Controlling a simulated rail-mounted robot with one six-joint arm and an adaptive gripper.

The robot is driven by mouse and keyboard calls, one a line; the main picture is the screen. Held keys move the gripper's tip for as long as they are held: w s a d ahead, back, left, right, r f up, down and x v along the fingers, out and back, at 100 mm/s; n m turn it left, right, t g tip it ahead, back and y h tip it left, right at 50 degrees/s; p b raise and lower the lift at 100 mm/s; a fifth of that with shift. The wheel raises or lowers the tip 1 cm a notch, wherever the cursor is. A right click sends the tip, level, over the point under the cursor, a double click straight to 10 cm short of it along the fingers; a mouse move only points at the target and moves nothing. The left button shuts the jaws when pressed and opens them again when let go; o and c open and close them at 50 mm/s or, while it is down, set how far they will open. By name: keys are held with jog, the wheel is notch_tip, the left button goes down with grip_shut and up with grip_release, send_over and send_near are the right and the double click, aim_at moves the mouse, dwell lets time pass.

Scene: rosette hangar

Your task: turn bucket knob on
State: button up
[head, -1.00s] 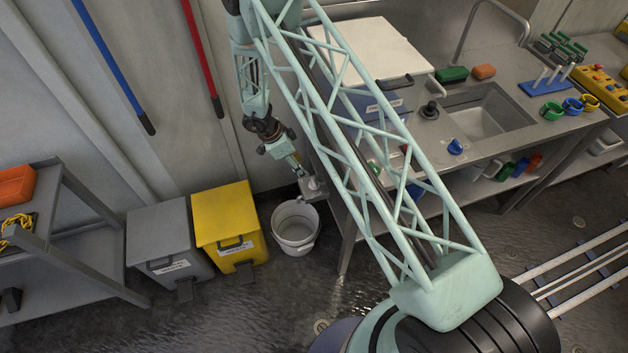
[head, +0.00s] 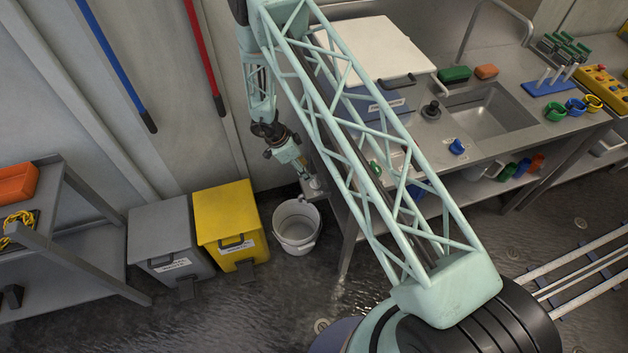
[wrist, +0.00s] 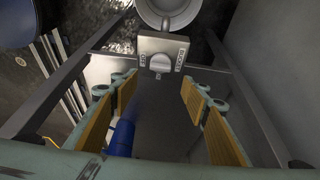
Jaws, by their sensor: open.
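The bucket knob (wrist: 160,62) is a pale round knob with a raised grip bar on a grey square plate (wrist: 149,43), with small dark labels either side. In the head view the knob (head: 316,182) sits at the bench's left end above the bucket. The white bucket (head: 296,227) stands on the floor; its rim also shows at the top of the wrist view (wrist: 190,20). My gripper (wrist: 155,95) is open and empty, its two yellow-padded fingers apart, with the knob ahead between them. In the head view my gripper (head: 302,172) is close beside the knob; contact cannot be told.
A yellow bin (head: 222,215) and a grey bin (head: 160,235) stand left of the bucket. The steel bench (head: 420,165) with a sink (head: 490,110) is to the right. A blue cylindrical object (wrist: 122,138) shows below the left finger in the wrist view.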

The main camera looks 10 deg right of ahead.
aim_at(315, 181)
jog(key=shift+x, duration=5.2)
jog(key=shift+c, duration=0.2)
jog(key=c, duration=0.8)
